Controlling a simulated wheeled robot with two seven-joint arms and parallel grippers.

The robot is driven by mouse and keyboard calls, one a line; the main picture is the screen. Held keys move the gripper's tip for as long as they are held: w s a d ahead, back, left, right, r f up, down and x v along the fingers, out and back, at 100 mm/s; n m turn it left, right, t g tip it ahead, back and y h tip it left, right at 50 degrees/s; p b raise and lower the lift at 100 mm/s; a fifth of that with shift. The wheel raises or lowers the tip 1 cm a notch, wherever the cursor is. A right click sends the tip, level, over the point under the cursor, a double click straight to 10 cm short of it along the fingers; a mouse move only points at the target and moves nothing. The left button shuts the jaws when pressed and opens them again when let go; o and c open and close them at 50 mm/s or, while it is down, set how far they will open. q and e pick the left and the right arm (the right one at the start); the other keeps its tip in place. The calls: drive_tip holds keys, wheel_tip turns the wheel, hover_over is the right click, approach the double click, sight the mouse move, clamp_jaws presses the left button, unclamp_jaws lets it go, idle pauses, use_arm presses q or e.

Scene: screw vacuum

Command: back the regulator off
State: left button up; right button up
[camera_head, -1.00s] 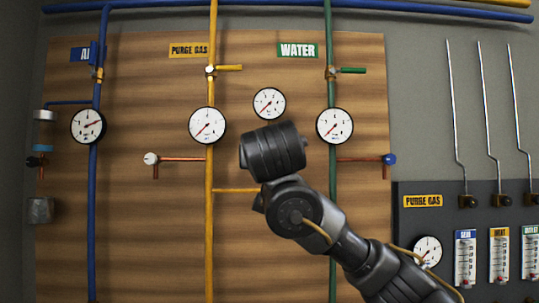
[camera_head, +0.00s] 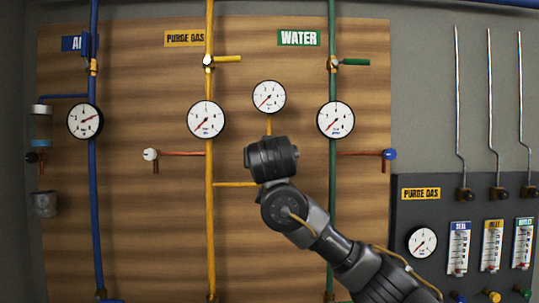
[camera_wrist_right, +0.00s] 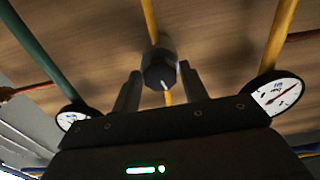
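The regulator (camera_wrist_right: 159,72) shows in the right wrist view as a dark round knob with a short white mark on its face and a grey body behind, on a yellow pipe. My right gripper (camera_wrist_right: 158,79) is open, with one finger on each side of the knob; a gap shows at both sides. How far the fingertips reach along the knob is hard to tell. In the head view my right wrist (camera_head: 272,160) covers the regulator and the fingers, below a small white gauge (camera_head: 269,97) on a yellow stub. My left gripper is not in view.
Gauges sit on the blue air line (camera_head: 85,121), the yellow purge gas line (camera_head: 206,119) and the green water line (camera_head: 336,120). A yellow-handled valve (camera_head: 226,59) and a green-handled valve (camera_head: 352,62) stick out above. A grey flowmeter panel (camera_head: 445,210) stands at the right.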

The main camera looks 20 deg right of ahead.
drive_tip(key=c, duration=0.6)
drive_tip(key=shift+n+b, duration=3.35)
drive_tip(key=shift+n, duration=3.95)
drive_tip(key=o, duration=1)
drive_tip(key=shift+a, duration=0.1)
